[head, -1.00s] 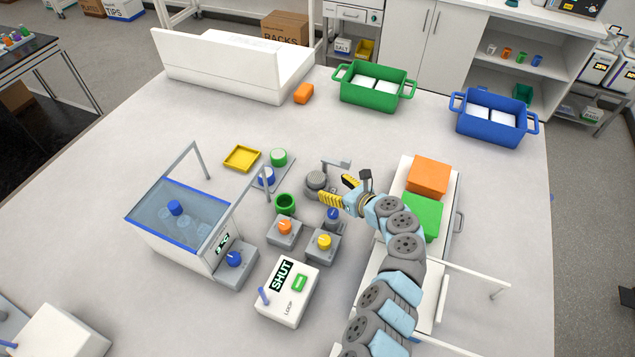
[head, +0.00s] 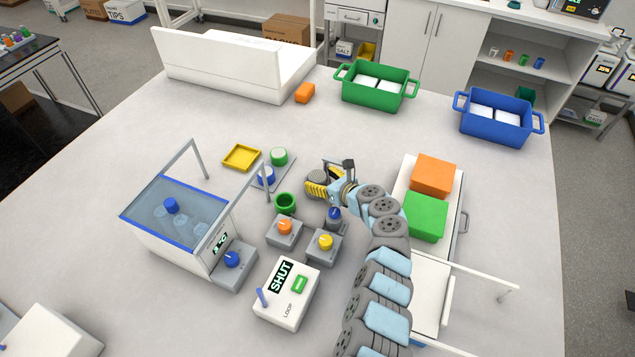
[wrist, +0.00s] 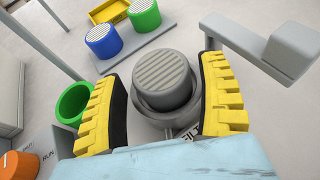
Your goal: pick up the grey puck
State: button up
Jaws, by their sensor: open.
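The grey puck (wrist: 162,78) has a ribbed top and sits in a round grey holder (wrist: 150,127) in the wrist view. In the head view the puck (head: 317,177) shows just beyond my gripper's yellow fingers. My gripper (wrist: 165,100) is open, with one yellow finger on each side of the puck. A gap shows between the puck and the left finger. The right finger is close to the puck, and I cannot tell if it touches. The lower part of the puck is hidden in the holder.
A grey bracket arm (wrist: 262,45) stands close to the right finger. A green ring-shaped cup (wrist: 74,103) is at left. A green puck (head: 278,156) and a blue puck (head: 266,176) sit on a grey plate behind. Knob boxes stand in front, including one with a yellow knob (head: 325,241).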

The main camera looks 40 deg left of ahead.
jog(key=shift+b+x, duration=0.35)
jog(key=shift+x, duration=0.5)
jog(key=c, duration=1)
jog(key=shift+r, duration=0.1)
